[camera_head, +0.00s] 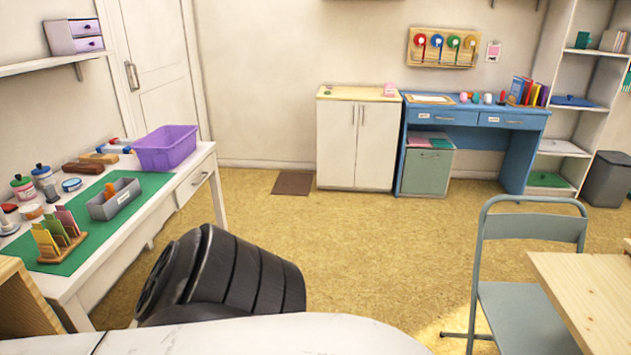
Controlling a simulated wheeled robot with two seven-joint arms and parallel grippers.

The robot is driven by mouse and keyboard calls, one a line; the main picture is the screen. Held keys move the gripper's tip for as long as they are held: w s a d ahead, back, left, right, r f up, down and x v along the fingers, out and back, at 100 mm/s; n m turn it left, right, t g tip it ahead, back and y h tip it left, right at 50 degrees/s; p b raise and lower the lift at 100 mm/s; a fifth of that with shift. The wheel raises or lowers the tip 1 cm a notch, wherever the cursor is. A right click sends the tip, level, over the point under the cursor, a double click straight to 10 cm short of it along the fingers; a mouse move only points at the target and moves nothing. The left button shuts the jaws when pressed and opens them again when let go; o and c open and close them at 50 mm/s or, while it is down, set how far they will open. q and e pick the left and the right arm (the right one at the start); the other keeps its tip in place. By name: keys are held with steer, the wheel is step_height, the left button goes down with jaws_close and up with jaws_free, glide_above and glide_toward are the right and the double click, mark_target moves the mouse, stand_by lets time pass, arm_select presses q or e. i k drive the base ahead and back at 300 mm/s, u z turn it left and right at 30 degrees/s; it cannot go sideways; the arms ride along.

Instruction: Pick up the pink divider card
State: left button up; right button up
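A small wooden rack (62,254) stands on the green mat at the left of the white desk. It holds several upright cards: yellow and green ones, and a pink-red card (68,222) at its right end. A flat pink piece (418,142) also shows in the top of the grey-green box under the blue desk; I cannot tell which of these is the divider card. Neither of my grippers is in view. A black ribbed part of my own body fills the lower left middle, right of the white desk.
The white desk (190,187) also carries a grey tray (113,203), a purple bin (167,148) and several jars. A folding chair (520,310) and a wooden table (590,295) stand at the right. The floor (350,240) between is clear, before a white cabinet (357,148) and blue desk (515,160).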

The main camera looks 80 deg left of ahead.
mark_target(65, 216)
steer(key=u, duration=4.05)
